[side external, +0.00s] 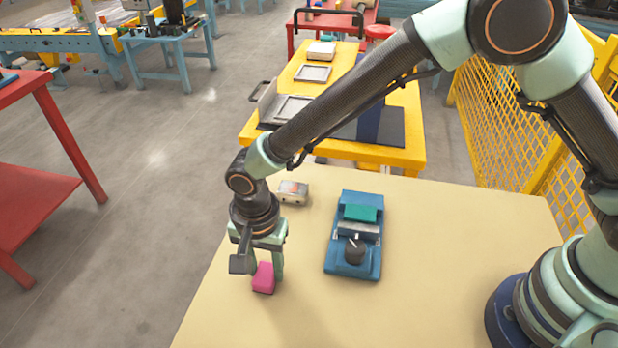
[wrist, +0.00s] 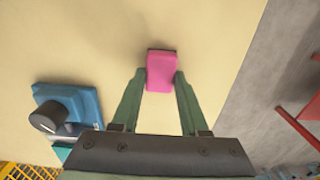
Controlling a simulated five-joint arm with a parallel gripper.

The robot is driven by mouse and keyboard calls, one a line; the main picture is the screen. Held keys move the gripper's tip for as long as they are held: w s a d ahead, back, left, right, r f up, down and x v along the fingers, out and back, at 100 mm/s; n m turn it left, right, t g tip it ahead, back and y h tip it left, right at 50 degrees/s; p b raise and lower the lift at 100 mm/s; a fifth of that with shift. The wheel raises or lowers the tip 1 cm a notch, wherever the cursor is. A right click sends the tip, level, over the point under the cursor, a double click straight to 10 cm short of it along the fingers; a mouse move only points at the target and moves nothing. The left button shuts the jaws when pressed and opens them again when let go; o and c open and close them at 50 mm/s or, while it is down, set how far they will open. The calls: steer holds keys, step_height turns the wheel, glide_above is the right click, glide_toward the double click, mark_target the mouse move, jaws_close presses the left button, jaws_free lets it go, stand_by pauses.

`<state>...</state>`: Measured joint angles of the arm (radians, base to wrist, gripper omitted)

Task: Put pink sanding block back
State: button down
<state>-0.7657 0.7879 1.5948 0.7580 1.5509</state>
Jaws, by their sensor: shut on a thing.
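The pink sanding block (side external: 263,278) is between the fingers of my gripper (side external: 262,268), near the left edge of the tan table. In the wrist view the pink block (wrist: 161,70) sits between the two green fingertips of my gripper (wrist: 161,76), which close on its sides. I cannot tell whether the block touches the table or is just above it. A blue holder (side external: 352,262) stands to the right of my gripper, with a green block (side external: 361,213) and a black knob (side external: 355,251) on it. The blue holder also shows at the left in the wrist view (wrist: 88,97).
A small grey and reddish box (side external: 293,192) lies on the tan table (side external: 440,260) behind my gripper. The table's left edge is close to the gripper. The table's right part is clear. A yellow cart (side external: 392,153) with trays stands behind the table.

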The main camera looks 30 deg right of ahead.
mark_target(266, 270)
steer(key=shift+c, duration=2.1)
jaws_free()
steer(key=shift+f, duration=0.1)
step_height(266, 270, up, 12)
steer(key=w+d+r+n+t, duration=0.1)
steer(key=w+d+r+n, duration=0.15)
steer(key=d+r, duration=0.55)
steer(key=s+d+r+n+t, duration=0.2)
steer(key=s+d+n, duration=0.1)
steer(key=d, duration=0.9)
steer(key=s+d+r+n+t, duration=0.2)
steer(key=s+d+n, duration=0.1)
steer(key=d, duration=0.9)
steer(key=shift+s+d+t, duration=0.15)
steer(key=shift+s+t, duration=0.15)
steer(key=shift+s, duration=0.45)
steer(key=shift+n, duration=0.25)
